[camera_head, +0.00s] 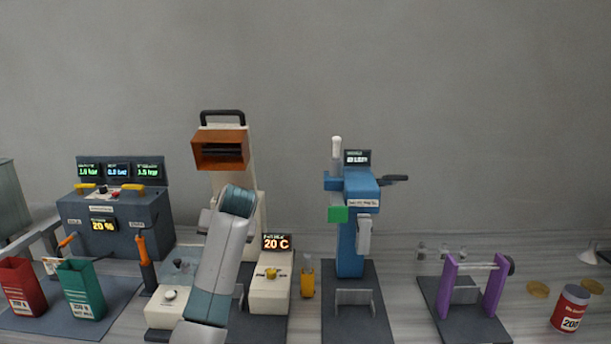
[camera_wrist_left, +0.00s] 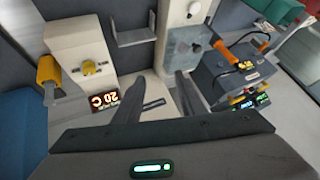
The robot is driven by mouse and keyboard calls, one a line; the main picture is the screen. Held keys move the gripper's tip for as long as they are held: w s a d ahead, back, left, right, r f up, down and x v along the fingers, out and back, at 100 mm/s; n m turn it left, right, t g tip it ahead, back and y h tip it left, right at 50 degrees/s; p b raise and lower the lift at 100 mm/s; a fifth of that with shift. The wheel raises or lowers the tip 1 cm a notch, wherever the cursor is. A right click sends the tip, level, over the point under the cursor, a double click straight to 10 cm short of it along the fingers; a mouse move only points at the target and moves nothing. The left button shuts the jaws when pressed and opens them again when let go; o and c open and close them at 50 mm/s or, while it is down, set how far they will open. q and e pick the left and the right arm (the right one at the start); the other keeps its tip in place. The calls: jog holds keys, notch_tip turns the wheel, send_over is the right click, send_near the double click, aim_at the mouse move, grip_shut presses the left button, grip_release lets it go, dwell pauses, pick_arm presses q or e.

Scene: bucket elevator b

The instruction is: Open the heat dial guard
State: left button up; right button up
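A clear panel with a small dark knob, which looks like the heat dial guard (camera_head: 182,266), is at the back of a white box (camera_head: 165,318) at lower left. A round silver dial (camera_head: 169,295) sits in front of it. In the left wrist view the clear panel (camera_wrist_left: 188,45) is beyond my fingers, with the silver dial (camera_wrist_left: 194,8) at the top edge. My left gripper (camera_wrist_left: 157,77) is open and empty, a little short of the panel. In the head view my left arm hides most of the gripper. My right gripper is out of view.
A white box with a yellow dial (camera_head: 271,273) and a 20 C display (camera_head: 277,243) stands right of my arm. An orange lever (camera_head: 143,250) and a green bucket (camera_head: 82,289) stand to the left. A blue machine (camera_head: 350,240) is to the right.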

pick_arm(q)
jog(key=shift+m+g+h, duration=0.3)
jog(key=shift+g+h, duration=0.1)
jog(key=shift+h, duration=0.2)
jog(key=s+f, duration=0.3)
jog(key=f, duration=0.3)
jog(key=s+f, duration=0.4)
jog(key=f, duration=0.2)
jog(key=s+f, duration=0.4)
jog(key=f, duration=0.2)
jog(key=shift+s+a, duration=0.25)
jog(key=shift+a, duration=0.15)
jog(key=s+f+h, duration=0.1)
jog(key=s+f, duration=1)
jog(key=s, duration=0.4)
jog(key=s+d+f+m+g+h, duration=0.1)
jog(key=s+f+m+g+h, duration=0.15)
jog(key=s, duration=2.95)
notch_tip(320, 180, down, 30)
jog(key=s+g, duration=0.1)
jog(key=s, duration=0.1)
jog(key=s+a+f+g, duration=0.1)
jog(key=s+a+f, duration=0.2)
jog(key=s+f, duration=1.3)
jog(key=shift+s+f, duration=0.25)
jog(key=shift+s, duration=0.3)
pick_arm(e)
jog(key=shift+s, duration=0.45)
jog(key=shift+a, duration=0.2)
